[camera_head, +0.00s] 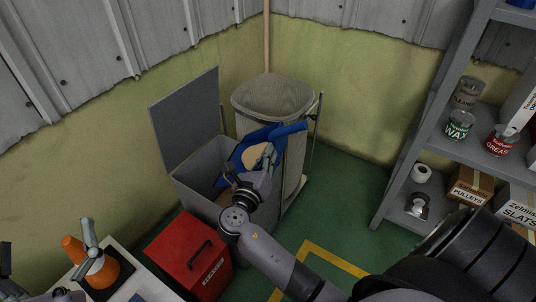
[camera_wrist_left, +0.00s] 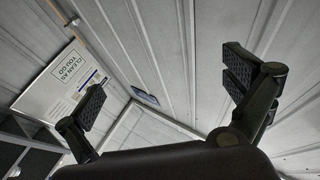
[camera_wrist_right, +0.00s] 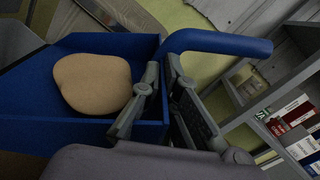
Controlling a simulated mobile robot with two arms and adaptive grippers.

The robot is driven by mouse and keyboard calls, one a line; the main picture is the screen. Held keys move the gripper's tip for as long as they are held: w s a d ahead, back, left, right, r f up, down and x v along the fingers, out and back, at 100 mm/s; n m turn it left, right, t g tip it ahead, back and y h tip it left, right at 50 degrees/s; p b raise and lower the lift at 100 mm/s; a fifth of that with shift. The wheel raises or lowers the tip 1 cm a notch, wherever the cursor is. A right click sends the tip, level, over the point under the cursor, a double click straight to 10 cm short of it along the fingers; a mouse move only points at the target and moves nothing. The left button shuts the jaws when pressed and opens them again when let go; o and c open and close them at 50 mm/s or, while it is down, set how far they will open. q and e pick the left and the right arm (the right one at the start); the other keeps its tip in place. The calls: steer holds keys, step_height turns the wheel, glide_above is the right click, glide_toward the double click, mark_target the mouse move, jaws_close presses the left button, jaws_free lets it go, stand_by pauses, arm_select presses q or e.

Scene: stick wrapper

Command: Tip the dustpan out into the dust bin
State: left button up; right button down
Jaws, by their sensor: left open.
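The blue dustpan (camera_head: 283,133) is in the air over the right part of an open grey bin (camera_head: 203,160), whose lid (camera_head: 185,115) stands raised at the back left. A smooth tan heap (camera_head: 257,154) lies in the pan. My right gripper (camera_head: 264,163) is shut on the dustpan near the base of its handle. In the right wrist view the pan (camera_wrist_right: 40,105) looks tilted, and the heap (camera_wrist_right: 92,83) is still in it. My left gripper (camera_wrist_left: 165,85) is open and empty, facing the wall. Most of the bin's inside is hidden.
A red box (camera_head: 190,258) with a black handle stands before the bin. A tall grey lidded container (camera_head: 272,97) stands behind it. An orange object (camera_head: 92,262) is on a table at the lower left. Shelves (camera_head: 440,160) with cans and boxes stand right. Green floor between is clear.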

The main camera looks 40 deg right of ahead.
steer(key=shift+w+a+r+p, duration=0.15)
steer(key=shift+r+p, duration=0.2)
steer(key=shift+p, duration=0.15)
arm_select(q)
step_height(320, 180, down, 6)
steer(key=w+g+y, duration=0.1)
steer(key=g, duration=0.2)
steer(key=shift+a+g, duration=0.3)
steer(key=shift+g, duration=0.1)
steer(key=shift+w+f+y, duration=0.1)
steer(key=shift+f+y, duration=0.1)
steer(key=shift+y, duration=0.1)
arm_select(e)
steer(key=shift+r, duration=0.1)
stand_by(0.6)
